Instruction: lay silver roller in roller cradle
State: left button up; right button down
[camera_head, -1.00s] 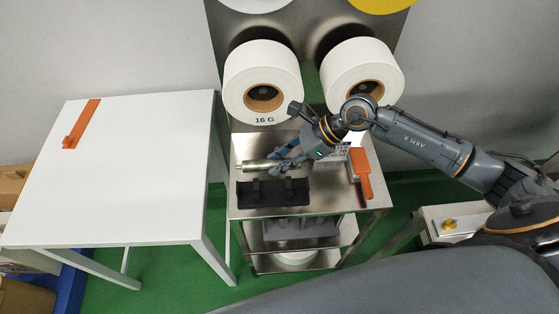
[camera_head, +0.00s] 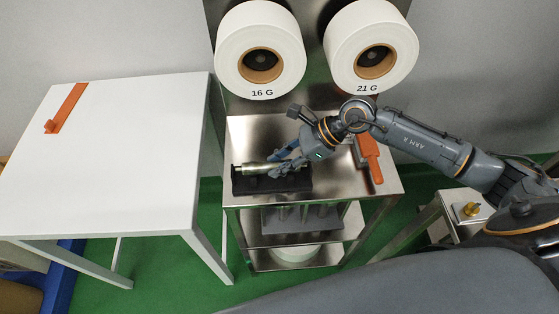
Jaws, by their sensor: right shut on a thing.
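The silver roller (camera_head: 254,168) is a short metal cylinder over the black roller cradle (camera_head: 262,187) on the steel cart. It lies roughly level along the cradle's length; I cannot tell whether it touches the cradle. My right gripper (camera_head: 284,163) is shut on the roller's right part, and its fingers hide that end. The right arm reaches in from the right. My left gripper is not in view.
The steel cart top (camera_head: 255,130) is bare behind the cradle. Two white rolls, 16 G (camera_head: 260,50) and 21 G (camera_head: 371,50), hang behind. A white table (camera_head: 120,160) with an orange piece (camera_head: 67,108) stands left.

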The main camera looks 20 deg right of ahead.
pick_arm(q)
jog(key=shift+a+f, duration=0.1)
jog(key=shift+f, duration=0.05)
pick_arm(e)
jog(key=shift+f, duration=0.1)
jog(key=c, duration=1)
grip_release()
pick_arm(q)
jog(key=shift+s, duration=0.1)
pick_arm(e)
jog(key=v, duration=1.2)
jog(key=shift+f, duration=0.1)
